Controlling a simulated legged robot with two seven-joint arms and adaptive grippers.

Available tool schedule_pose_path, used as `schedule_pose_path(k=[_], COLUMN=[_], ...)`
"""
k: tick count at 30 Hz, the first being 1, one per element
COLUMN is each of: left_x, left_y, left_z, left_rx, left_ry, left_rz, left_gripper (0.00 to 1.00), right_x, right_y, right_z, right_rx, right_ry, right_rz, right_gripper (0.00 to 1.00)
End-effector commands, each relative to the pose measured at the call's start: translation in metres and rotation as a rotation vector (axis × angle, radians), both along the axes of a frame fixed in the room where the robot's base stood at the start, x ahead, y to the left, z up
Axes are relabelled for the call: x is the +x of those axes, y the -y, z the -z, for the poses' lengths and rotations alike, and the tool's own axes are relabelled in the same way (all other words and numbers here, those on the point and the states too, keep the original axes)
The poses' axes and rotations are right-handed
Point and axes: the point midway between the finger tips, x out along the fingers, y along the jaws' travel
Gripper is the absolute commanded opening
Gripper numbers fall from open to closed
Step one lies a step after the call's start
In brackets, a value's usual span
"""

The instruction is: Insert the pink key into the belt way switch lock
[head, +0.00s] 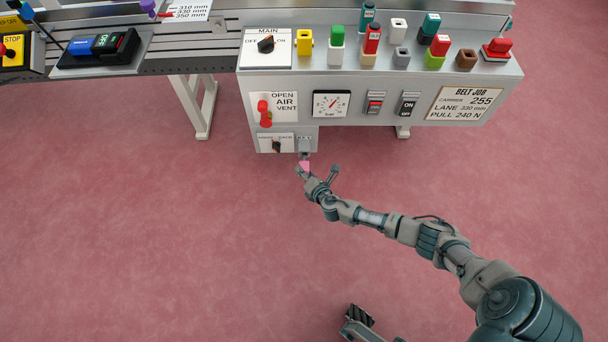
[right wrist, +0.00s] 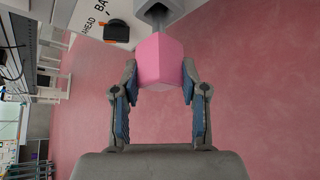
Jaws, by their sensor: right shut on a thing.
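My right gripper (head: 305,172) is below the front of the grey control cabinet, shut on the pink key (head: 305,166). In the right wrist view the pink key (right wrist: 161,60) is a pink block held between the two fingertips of the gripper (right wrist: 160,82). A grey lock (head: 304,146) sits at the cabinet's lower edge, right of the belt way switch (head: 276,144) with its black knob. In the wrist view the lock (right wrist: 158,10) is directly above the key, with a grey shaft between them. I cannot tell how far the shaft is inside.
A red air vent handle (head: 264,112), a gauge (head: 331,104) and two rocker switches are on the cabinet front above the lock. Several coloured blocks and a red button (head: 497,48) stand on its top. The pink floor (head: 150,240) before the cabinet is clear.

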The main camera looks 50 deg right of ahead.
Motion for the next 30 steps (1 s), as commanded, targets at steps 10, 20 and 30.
schedule_pose_path(k=[10,20,30], left_x=[0.001,0.002,0.003], left_y=[0.0,0.0,0.0], left_z=[0.002,0.005,0.008], left_rx=[0.0,0.0,0.0], left_ry=[0.005,-0.001,-0.01], left_rz=[0.001,0.0,0.0], left_gripper=[0.4,0.4,0.4], right_x=[0.007,0.014,0.021], right_y=[0.008,0.016,0.023], right_z=[0.0,-0.001,-0.001], right_rx=[0.0,-0.001,0.0], right_ry=[0.0,0.001,0.002], right_rz=[0.0,0.0,0.001], right_gripper=[0.09,0.09,0.09])
